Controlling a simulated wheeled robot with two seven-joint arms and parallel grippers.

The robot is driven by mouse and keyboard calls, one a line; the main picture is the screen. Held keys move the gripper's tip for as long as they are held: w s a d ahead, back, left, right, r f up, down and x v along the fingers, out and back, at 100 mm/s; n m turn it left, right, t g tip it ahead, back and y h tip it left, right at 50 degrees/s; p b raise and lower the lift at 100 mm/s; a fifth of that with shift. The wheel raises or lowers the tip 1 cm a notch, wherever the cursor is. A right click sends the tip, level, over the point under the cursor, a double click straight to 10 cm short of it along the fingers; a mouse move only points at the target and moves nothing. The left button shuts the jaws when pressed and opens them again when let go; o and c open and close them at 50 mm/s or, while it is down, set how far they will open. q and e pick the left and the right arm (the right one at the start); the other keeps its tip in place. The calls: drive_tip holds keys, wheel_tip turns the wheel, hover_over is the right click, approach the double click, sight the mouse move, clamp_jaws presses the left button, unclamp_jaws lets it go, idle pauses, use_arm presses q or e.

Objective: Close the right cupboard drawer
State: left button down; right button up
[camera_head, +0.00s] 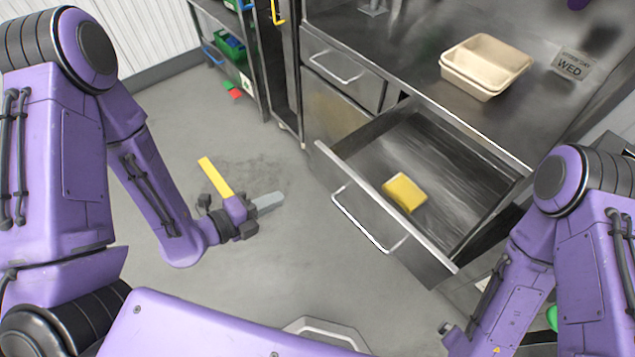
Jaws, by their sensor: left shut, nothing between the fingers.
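The right cupboard drawer (375,192) is pulled far out from under the steel counter. Its bar handle (368,222) runs along the front panel. A yellow sponge (404,193) lies inside on the drawer floor. My left gripper (268,202) is shut and empty, over the floor to the left of the drawer front and apart from the handle. My right arm enters at the lower right beside the drawer's near end, and its gripper fingers do not show.
A shut drawer (342,68) sits left of the open one. A shelf rack with a green crate (231,46) stands at the back.

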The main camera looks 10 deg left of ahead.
sight(326, 175)
use_arm(q)
drive_tip(key=x, duration=0.7)
drive_tip(key=r+b+x, duration=0.1)
drive_tip(key=x, duration=0.3)
drive_tip(key=shift+w+d+f, duration=0.15)
drive_tip(key=shift+w+d, duration=0.1)
drive_tip(key=shift+w, duration=0.05)
drive_tip(key=shift+w+d+f, duration=0.1)
drive_tip(key=shift+w+d, duration=0.25)
drive_tip(key=shift+w, duration=0.05)
use_arm(e)
drive_tip(key=shift+f, duration=1.05)
